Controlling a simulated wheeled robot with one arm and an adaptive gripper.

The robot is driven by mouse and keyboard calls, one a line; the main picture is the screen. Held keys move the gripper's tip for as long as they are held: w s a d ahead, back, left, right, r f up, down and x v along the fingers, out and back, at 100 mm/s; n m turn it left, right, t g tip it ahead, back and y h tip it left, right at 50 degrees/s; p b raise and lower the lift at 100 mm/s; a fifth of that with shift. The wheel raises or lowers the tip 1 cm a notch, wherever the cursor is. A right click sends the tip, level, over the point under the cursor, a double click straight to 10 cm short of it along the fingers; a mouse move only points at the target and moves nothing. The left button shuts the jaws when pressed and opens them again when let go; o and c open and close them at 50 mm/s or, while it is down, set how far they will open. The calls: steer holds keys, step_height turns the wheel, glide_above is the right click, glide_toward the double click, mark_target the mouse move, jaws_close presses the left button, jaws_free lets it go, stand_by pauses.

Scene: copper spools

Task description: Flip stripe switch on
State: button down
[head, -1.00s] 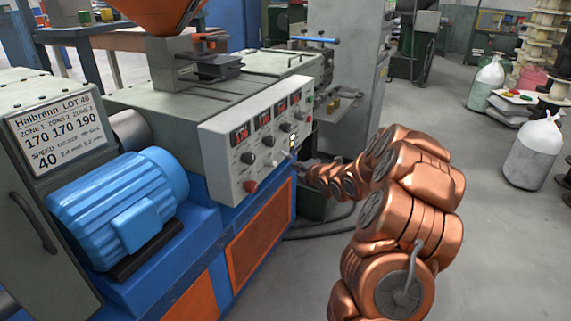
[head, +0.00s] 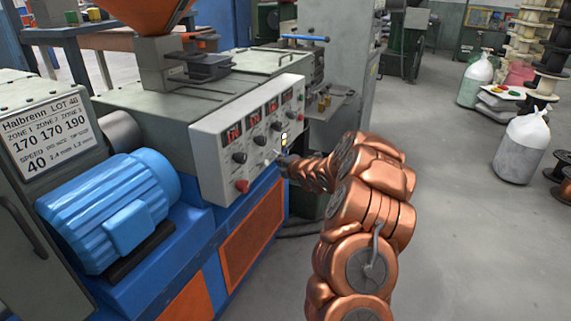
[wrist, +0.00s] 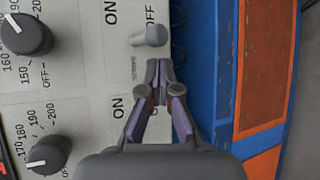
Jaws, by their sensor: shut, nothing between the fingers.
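The stripe switch (wrist: 150,36) is a grey toggle on the pale control panel (wrist: 60,90), beside a small sideways STRIPE label. Its ON mark is to the left and its OFF mark to the right in the wrist view. Its lever points right, toward the OFF side. My gripper (wrist: 158,68) is shut and empty, with its fingertips just below the lever in that view. I cannot tell whether they touch it. In the head view my gripper (head: 283,160) is at the panel's lower right, and it largely hides the switch.
Two black dials (wrist: 26,34) (wrist: 48,154) are left of my gripper in the wrist view. The panel sits on the blue and orange machine (head: 235,225). A red button (head: 242,186) is at its lower left.

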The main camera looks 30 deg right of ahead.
mark_target(277, 154)
steer(key=shift+x, duration=1.6)
